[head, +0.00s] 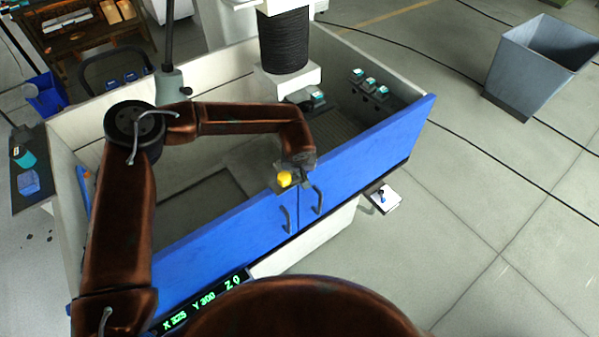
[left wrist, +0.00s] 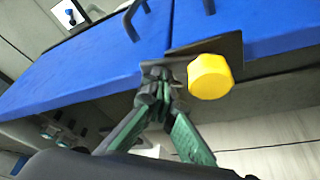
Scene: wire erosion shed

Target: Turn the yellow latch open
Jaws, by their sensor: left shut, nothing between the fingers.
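The yellow latch (head: 285,179) is a round, faceted knob on a dark metal plate at the top edge of the blue doors, by the seam between them. In the left wrist view the yellow latch (left wrist: 210,77) stands right of my fingertips. My left gripper (head: 298,164) is at the latch, reaching over the tank from the left. In the left wrist view my left gripper (left wrist: 158,82) has its green fingers drawn together at the tips, with nothing between them. The tips lie beside the knob, over the dark plate; I cannot tell if they touch. My right gripper is out of view.
Two dark handles (head: 318,200) stick out from the blue doors (head: 372,152) near the seam. A grey bin (head: 535,62) stands far right on open floor. A readout panel (head: 205,302) is at the lower left.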

